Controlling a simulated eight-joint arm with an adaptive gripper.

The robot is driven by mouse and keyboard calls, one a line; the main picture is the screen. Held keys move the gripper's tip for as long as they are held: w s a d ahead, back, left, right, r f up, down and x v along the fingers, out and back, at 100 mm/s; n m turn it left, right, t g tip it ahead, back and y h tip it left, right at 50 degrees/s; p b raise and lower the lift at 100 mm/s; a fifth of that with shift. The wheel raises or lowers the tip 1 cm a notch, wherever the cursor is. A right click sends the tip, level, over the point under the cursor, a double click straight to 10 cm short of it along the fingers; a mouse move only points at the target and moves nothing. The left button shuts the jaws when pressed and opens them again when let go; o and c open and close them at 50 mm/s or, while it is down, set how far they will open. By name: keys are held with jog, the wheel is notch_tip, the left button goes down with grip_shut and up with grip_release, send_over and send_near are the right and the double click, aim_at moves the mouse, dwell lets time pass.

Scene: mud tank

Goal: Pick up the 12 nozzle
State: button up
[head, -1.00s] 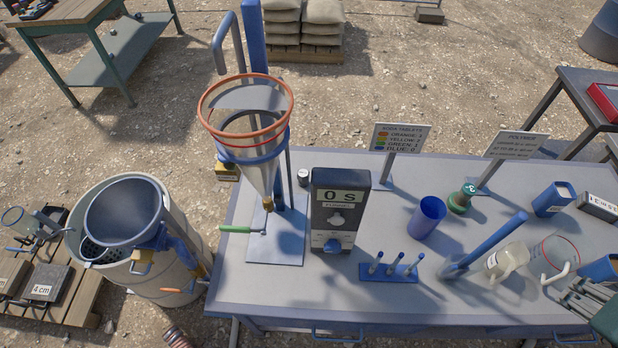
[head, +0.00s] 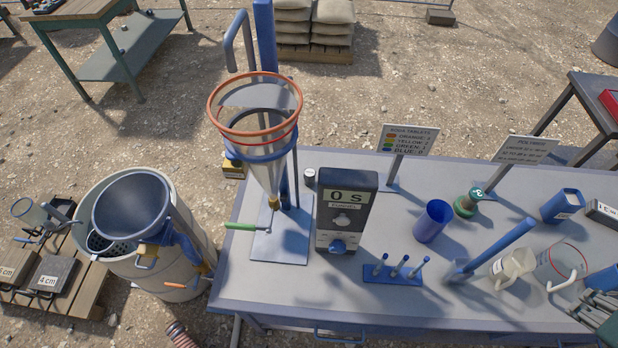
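I cannot make out any part marked 12. A small silver cylinder with a dark top (head: 310,178) stands on the blue-grey bench behind the timer; its marking is too small to read, so I cannot tell if it is the 12 nozzle. A brass tip (head: 273,202) sits at the bottom of the clear funnel (head: 262,178) on the stand, above a green-handled lever (head: 241,226). Several small pegs stand in a blue rack (head: 393,274) at the bench front.
A timer reading 0 S (head: 345,212) stands right of the funnel stand. A barrel (head: 190,270) and a pallet (head: 60,300) stand left. The bench front left is clear.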

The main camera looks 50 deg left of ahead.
jog(key=w+a+r+n+y+p, duration=0.1)
jog(key=w+a+r+n+p, duration=0.4)
jog(key=w+a+n, duration=0.5)
jog(key=w+a+f+n+g+y+b, duration=0.1)
jog(key=w+a+f+g+b, duration=0.15)
jog(key=a, duration=0.65)
jog(key=w+a+f+n+g+b, duration=0.1)
jog(key=w+a+f+b, duration=0.15)
jog(key=a, duration=0.75)
jog(key=n+g+h+b, duration=0.2)
jog(key=n+g+b, duration=0.1)
jog(key=n+g, duration=0.15)
send_over(310, 171)
jog(key=shift+t, duration=0.4)
jog(key=f, duration=2.8)
jog(key=shift+w+d, duration=0.2)
jog(key=shift+d, duration=0.1)
jog(key=shift+s+a+f, duration=0.25)
jog(key=shift+a+f, duration=0.05)
jog(key=shift+f, duration=0.1)
